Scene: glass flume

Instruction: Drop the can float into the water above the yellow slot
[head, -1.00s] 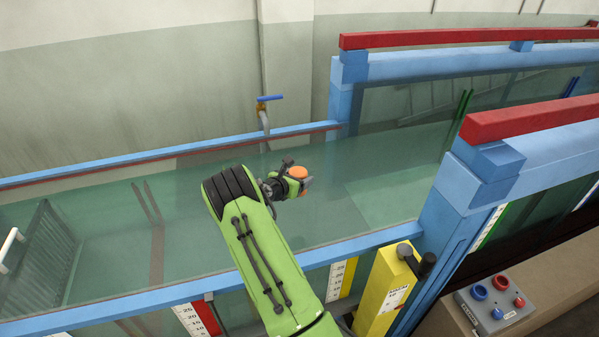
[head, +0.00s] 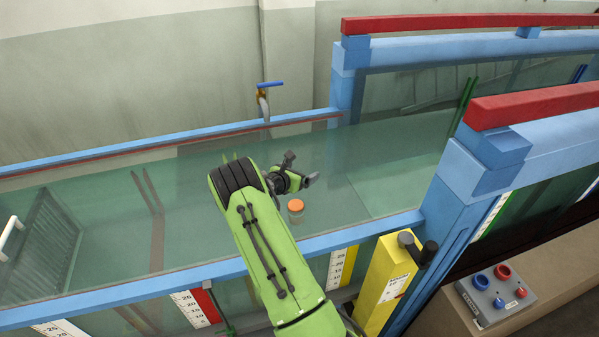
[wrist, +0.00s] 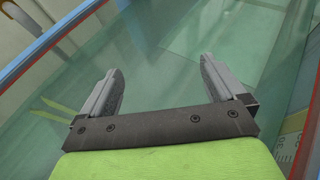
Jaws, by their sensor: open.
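The can float (head: 295,206), with an orange top and a pale body, is apart from my gripper (head: 303,169). It is at or just above the water, between the gripper and the near wall; I cannot tell whether it touches the surface. My gripper is open and empty over the water. The wrist view shows its two jaws (wrist: 161,70) spread with only water between them, and no float. A yellow mark (head: 351,265) is beside a scale on the near wall.
The flume's blue near rail (head: 120,295) runs under my arm. A blue frame post (head: 455,205) and a yellow box (head: 384,285) stand at the right. A tap (head: 264,100) is at the far rail. A control box (head: 495,295) sits on the ledge at right.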

